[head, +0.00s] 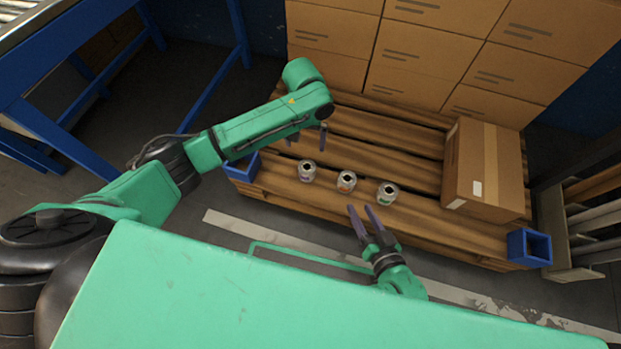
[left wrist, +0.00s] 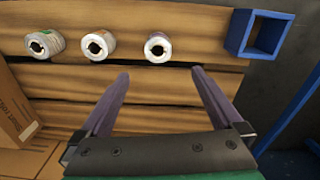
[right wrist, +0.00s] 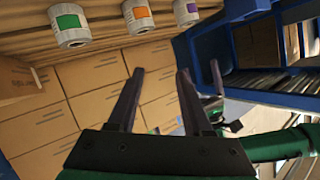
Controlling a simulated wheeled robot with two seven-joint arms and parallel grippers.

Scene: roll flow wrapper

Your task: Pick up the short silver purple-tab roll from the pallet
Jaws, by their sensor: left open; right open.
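The short silver purple-tab roll (head: 307,171) stands on the wooden pallet (head: 420,224), leftmost of three similar rolls in the head view. It is nearest the blue corner block in the left wrist view (left wrist: 157,47). Its purple label shows at the top edge of the right wrist view (right wrist: 188,11). My left gripper (head: 307,138) is open and empty, just behind the purple-tab roll in the head view, its fingers apart from it. My right gripper (head: 360,208) is open and empty, in front of the rolls.
An orange-tab roll (head: 347,181) and a green-tab roll (head: 388,192) stand to the right of the purple-tab roll, with gaps between. A carton (head: 487,168) sits on the pallet's right part. Stacked cartons (head: 424,48) stand behind. Blue corner blocks (head: 529,247) mark the pallet corners.

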